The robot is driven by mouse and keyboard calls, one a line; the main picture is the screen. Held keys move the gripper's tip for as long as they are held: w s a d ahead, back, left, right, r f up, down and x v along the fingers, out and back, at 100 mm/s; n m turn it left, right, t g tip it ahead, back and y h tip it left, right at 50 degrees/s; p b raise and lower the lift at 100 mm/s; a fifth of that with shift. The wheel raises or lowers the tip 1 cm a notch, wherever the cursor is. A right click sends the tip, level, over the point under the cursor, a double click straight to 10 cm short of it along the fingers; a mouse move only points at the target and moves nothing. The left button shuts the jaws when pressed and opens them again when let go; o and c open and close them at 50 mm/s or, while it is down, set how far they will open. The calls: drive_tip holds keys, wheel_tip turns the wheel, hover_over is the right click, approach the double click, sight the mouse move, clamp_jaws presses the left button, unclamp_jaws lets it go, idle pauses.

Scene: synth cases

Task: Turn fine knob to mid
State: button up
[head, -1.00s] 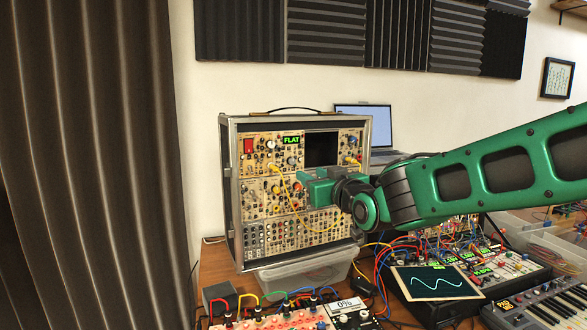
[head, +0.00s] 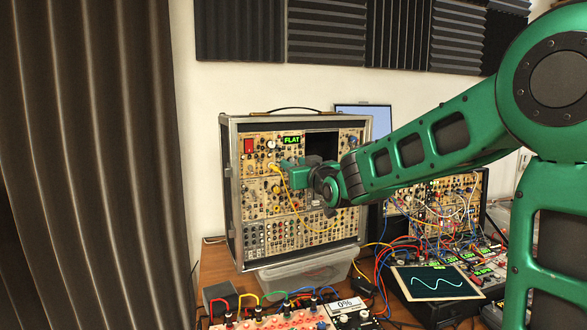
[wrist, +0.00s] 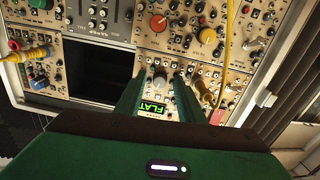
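The modular synth case (head: 229,200) stands upright on the table, with a green display reading FLAT (head: 291,140) in its top row. The display also shows in the wrist view (wrist: 154,108). My gripper (head: 284,168) is at the panel just below this display in the head view. In the wrist view its two fingers (wrist: 160,82) are apart, on either side of a small pale knob (wrist: 160,76) close to the display. I see no clear contact with it. No label reading "fine" is legible. In the head view my gripper hides this knob.
A laptop (head: 362,122) stands behind the case.

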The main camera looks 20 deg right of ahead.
clamp_jaws()
drive_tip(key=shift+n, duration=0.9)
unclamp_jaws()
drive_tip(key=s+d, duration=0.1)
drive_tip(key=s, duration=0.9)
drive_tip(key=shift+s+d+f, duration=0.15)
drive_tip(key=shift+s, duration=0.15)
